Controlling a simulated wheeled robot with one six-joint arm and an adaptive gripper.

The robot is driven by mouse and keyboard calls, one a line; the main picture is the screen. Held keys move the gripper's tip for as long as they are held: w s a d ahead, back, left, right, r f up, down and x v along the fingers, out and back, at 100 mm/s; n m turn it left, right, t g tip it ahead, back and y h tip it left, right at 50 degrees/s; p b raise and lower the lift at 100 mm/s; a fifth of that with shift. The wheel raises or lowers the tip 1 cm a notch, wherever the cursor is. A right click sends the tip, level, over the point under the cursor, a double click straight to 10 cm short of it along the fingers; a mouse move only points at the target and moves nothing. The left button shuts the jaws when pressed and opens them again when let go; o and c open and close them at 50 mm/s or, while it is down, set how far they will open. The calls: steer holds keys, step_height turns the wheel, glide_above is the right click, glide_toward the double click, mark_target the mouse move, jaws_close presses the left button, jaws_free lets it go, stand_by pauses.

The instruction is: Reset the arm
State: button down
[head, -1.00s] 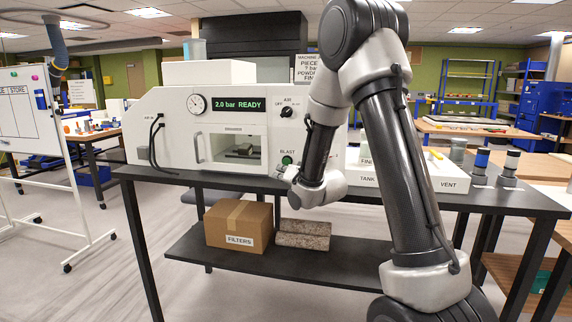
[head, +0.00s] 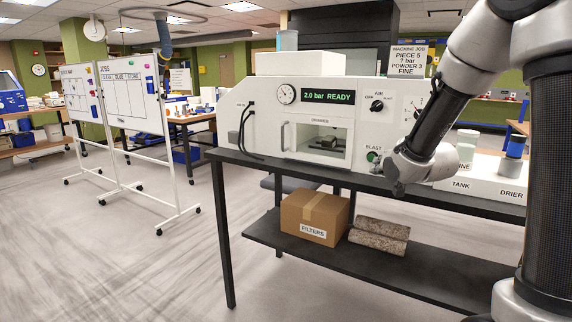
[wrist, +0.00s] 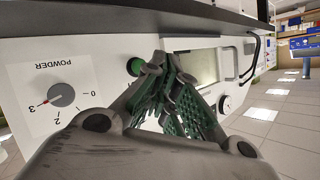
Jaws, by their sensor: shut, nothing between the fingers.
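My arm reaches from the right of the head view to the front of the white blasting machine (head: 268,105). In the wrist view my gripper (wrist: 165,65) is shut and empty, its green-padded fingers meeting at the tips. The gripper is close to the machine's front panel, near the green BLAST button (head: 373,157), which also shows beside the fingertips in the wrist view (wrist: 135,66). Whether it touches the panel I cannot tell. The display (head: 327,98) reads "2.0 bar READY". In the wrist view the POWDER dial (wrist: 61,95) points at 3.
The machine stands on a dark table (head: 290,172). A card (head: 408,60) reads "PIECE 5, ? bar, POWDER 3, FINE". Whiteboards (head: 137,95) on wheels stand at left. The floor before them is clear.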

steer(key=s+d+r+n+g, duration=0.1)
steer(key=s+g, duration=0.2)
steer(key=s, duration=0.9)
steer(key=s+d+r+n+g+h, duration=0.1)
steer(key=s+g, duration=0.2)
steer(key=s, duration=0.9)
steer(key=s+d+r+n+g, duration=0.1)
steer(key=s+n+g, duration=0.1)
steer(key=s, duration=1)
steer(key=shift+s+d+g, duration=0.15)
steer(key=shift+s+g, duration=0.1)
steer(key=shift+g, duration=0.55)
